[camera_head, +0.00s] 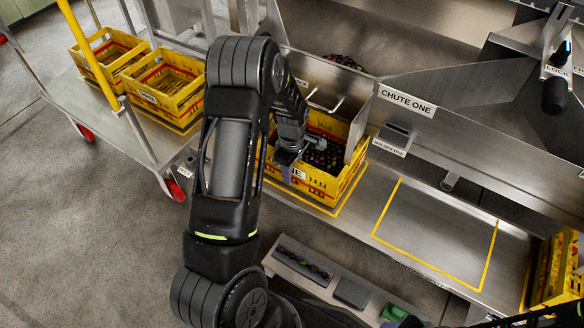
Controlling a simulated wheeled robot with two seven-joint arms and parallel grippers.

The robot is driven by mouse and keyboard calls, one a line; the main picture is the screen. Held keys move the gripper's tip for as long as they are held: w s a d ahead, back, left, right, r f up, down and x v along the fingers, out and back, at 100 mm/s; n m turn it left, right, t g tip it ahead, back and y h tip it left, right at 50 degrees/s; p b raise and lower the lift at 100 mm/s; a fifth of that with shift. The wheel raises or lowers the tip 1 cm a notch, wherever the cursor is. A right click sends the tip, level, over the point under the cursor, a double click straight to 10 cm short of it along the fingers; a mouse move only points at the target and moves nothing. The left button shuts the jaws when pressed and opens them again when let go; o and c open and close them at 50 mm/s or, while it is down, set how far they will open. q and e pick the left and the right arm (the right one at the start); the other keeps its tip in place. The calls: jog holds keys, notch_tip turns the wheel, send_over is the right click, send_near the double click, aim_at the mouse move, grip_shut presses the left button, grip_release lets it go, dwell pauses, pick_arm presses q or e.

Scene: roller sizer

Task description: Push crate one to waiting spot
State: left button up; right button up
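A yellow crate (318,187) with red markings stands on the metal ledge in the middle, with dark round items inside. Its white front label is partly hidden and shows only the ending "NE". My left gripper (285,168) is at the crate's near left side, close to the label. Its fingers are mostly hidden, so I cannot tell whether they are open or touching the crate. An empty yellow outlined rectangle (411,250) lies on the ledge to the right, below the "CHUTE ONE" label. Another yellow outline shows around the crate's base. My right gripper does not show clearly.
A cart (92,108) with two yellow crates (170,84) (108,52) stands at the left. Another yellow crate (556,270) stands at the right edge. A small shelf (328,283) holds dark items and a green object (394,313). The ledge between the crates is clear.

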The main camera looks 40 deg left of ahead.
pick_arm(q)
jog(key=shift+c, duration=0.2)
grip_shut()
dwell(1.3)
